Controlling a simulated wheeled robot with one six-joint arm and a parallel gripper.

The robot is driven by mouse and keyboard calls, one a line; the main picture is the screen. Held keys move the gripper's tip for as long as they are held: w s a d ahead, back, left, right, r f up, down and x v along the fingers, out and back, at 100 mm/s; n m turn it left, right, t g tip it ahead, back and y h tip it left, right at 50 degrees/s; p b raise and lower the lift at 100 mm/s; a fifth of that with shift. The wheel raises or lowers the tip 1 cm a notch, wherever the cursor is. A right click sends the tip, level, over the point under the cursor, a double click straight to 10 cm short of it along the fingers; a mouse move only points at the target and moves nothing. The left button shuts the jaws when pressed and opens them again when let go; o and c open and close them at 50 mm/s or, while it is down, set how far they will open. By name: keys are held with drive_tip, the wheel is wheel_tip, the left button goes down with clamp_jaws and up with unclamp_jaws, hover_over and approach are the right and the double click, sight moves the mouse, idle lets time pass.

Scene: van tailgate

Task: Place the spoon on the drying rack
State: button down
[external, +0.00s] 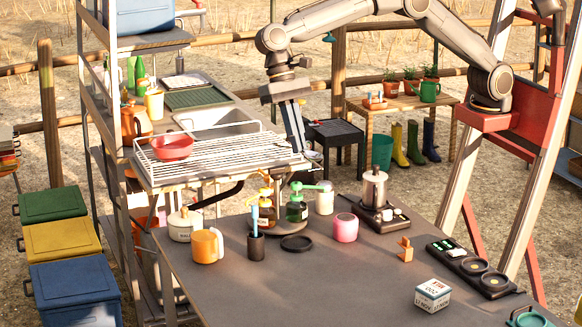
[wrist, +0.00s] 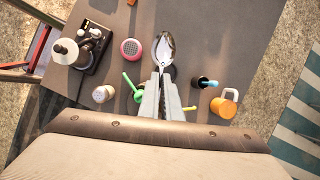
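My gripper (external: 299,148) points down at the right end of the drying rack. In the wrist view my gripper (wrist: 162,85) is shut on the spoon's handle. The metal spoon (wrist: 165,48) sticks out beyond the fingertips, bowl outward. In the external view the spoon is small and hard to make out near the fingertips. The drying rack (external: 225,150) is a white wire grid beside the sink, with a red bowl (external: 172,147) on its left part. The rack is not visible in the wrist view. I cannot tell whether the spoon touches the rack.
The dark table (external: 310,285) holds an orange mug (external: 207,246), a cup with a blue-handled tool (external: 256,245), pump bottles, a pink speaker-like cylinder (external: 345,228) and a moka pot (external: 374,188). A shelf post (external: 113,130) stands left of the rack. The rack's middle and right are clear.

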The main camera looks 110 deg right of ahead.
drive_tip(key=s+d+f+n+g+h+b, duration=0.3)
drive_tip(key=s+d+f+n, duration=0.9)
drive_tip(key=s+f, duration=0.4)
drive_tip(key=w+d+r+n+h, duration=0.1)
drive_tip(key=w+d+r+n, duration=0.15)
drive_tip(key=d, duration=0.45)
drive_tip(key=w+d+r+n+h+p, duration=0.1)
drive_tip(key=w+d+n, duration=0.25)
drive_tip(key=d, duration=0.35)
drive_tip(key=w+d+r+n+h, duration=0.15)
drive_tip(key=d+n, duration=0.25)
drive_tip(key=d, duration=0.4)
drive_tip(key=d+r+n+t+h+b, duration=0.3)
drive_tip(key=d+n, duration=0.5)
drive_tip(key=d, duration=1.2)
drive_tip(key=shift+g+y, duration=0.5)
drive_tip(key=shift+y, duration=0.05)
drive_tip(key=f, duration=0.3)
drive_tip(key=f+p, duration=0.1)
drive_tip(key=f, duration=0.2)
drive_tip(key=s+f+p, duration=0.1)
drive_tip(key=f, duration=0.1)
drive_tip(key=shift+d+f, duration=0.2)
drive_tip(key=shift+f, duration=0.2)
drive_tip(key=c, duration=2.1)
unclamp_jaws()
drive_tip(key=shift+f, duration=0.1)
drive_tip(key=shift+o, duration=0.6)
